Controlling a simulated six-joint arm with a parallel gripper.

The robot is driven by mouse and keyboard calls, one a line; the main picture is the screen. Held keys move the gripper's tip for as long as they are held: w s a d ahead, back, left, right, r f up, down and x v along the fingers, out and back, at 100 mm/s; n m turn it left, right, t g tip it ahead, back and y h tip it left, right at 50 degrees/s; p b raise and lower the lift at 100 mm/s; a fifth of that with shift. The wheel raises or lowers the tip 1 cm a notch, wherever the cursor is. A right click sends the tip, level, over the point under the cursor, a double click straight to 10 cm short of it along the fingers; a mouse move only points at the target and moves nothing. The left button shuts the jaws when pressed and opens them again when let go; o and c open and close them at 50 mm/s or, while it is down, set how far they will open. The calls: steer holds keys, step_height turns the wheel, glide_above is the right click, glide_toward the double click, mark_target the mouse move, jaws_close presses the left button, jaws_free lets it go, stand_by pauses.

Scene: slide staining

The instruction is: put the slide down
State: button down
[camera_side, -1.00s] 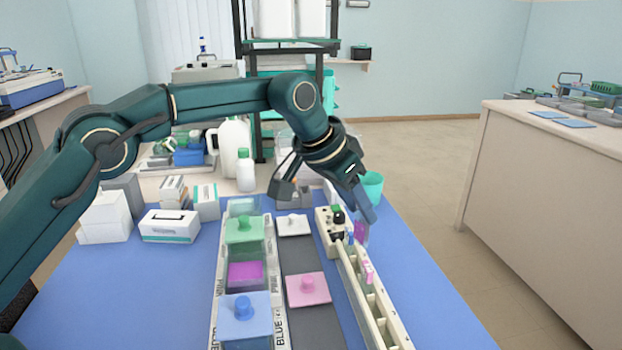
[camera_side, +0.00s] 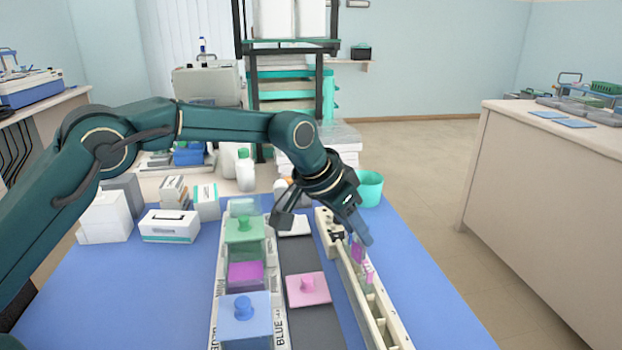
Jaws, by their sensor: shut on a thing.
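My gripper (camera_side: 357,237) is over the far half of a long cream slide rack (camera_side: 384,318) with several slots, at the right of the blue mat. It is shut on a slide (camera_side: 357,254) with a magenta stain, which hangs below the fingertips at the rack. A pink-marked piece (camera_side: 368,271), probably another slide, stands in the rack just nearer the camera. I cannot tell whether the held slide is inside a slot or just above it. The fingers partly hide its upper end.
Left of the rack stand staining jars with a green lid (camera_side: 244,228), a magenta bath (camera_side: 246,273) and a blue lid (camera_side: 245,313). A pink lid (camera_side: 307,289) lies on a dark strip between. A teal cup (camera_side: 369,188) stands behind the gripper. The mat right of the rack is clear.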

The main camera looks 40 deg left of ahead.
steer(key=shift+f, duration=0.2)
steer(key=c, duration=0.5)
jaws_free()
steer(key=shift+r, duration=0.1)
